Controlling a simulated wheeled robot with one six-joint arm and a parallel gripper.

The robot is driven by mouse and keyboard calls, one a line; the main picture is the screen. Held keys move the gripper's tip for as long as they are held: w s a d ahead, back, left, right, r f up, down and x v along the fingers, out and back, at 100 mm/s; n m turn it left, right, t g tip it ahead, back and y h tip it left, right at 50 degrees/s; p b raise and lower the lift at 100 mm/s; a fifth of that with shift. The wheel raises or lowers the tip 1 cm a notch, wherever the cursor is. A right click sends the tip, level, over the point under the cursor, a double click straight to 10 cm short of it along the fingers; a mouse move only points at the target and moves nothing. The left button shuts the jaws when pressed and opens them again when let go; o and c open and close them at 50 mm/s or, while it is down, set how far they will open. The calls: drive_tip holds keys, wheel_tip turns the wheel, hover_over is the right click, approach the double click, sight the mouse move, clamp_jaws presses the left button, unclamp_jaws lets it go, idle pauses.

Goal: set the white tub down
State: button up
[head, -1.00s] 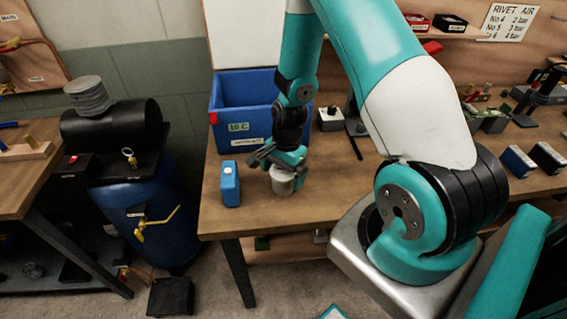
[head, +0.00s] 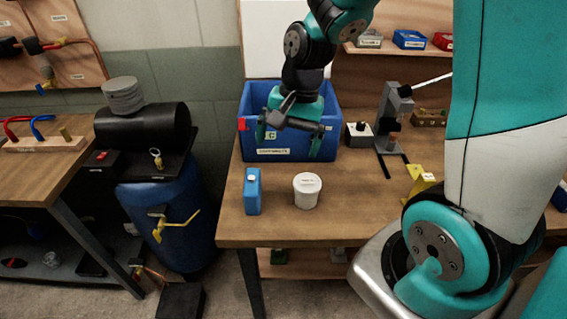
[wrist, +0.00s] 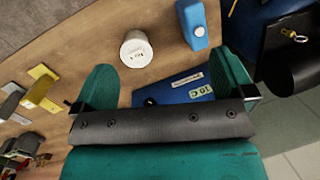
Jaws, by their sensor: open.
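The white tub (head: 307,190) stands upright on the wooden workbench (head: 380,205), near its front edge. It also shows in the wrist view (wrist: 136,49), beyond my gripper's fingers and touched by neither. My gripper (head: 289,148) is open and empty. It hangs above and behind the tub, in front of the blue bin. In the wrist view its two green fingers (wrist: 165,92) are spread wide apart with nothing between them.
A blue bottle (head: 253,191) stands left of the tub with a gap between. The blue bin (head: 325,100) is at the back of the bench. A grey press (head: 393,120) and a yellow bracket (head: 420,180) stand to the right.

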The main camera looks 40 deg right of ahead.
drive_tip(key=s+a+r+n+y, duration=0.1)
drive_tip(key=s+a+r+n, duration=0.3)
drive_tip(key=s+a+n, duration=0.2)
drive_tip(key=s+a+r+n+b, duration=0.1)
drive_tip(key=s+a+r+n, duration=0.3)
drive_tip(key=s+a+n, duration=0.3)
drive_tip(key=shift+s+a+r+n+y, duration=0.2)
drive_tip(key=shift+s+n+y, duration=0.2)
drive_tip(key=shift+s+n, duration=0.8)
drive_tip(key=shift+w+n, duration=0.3)
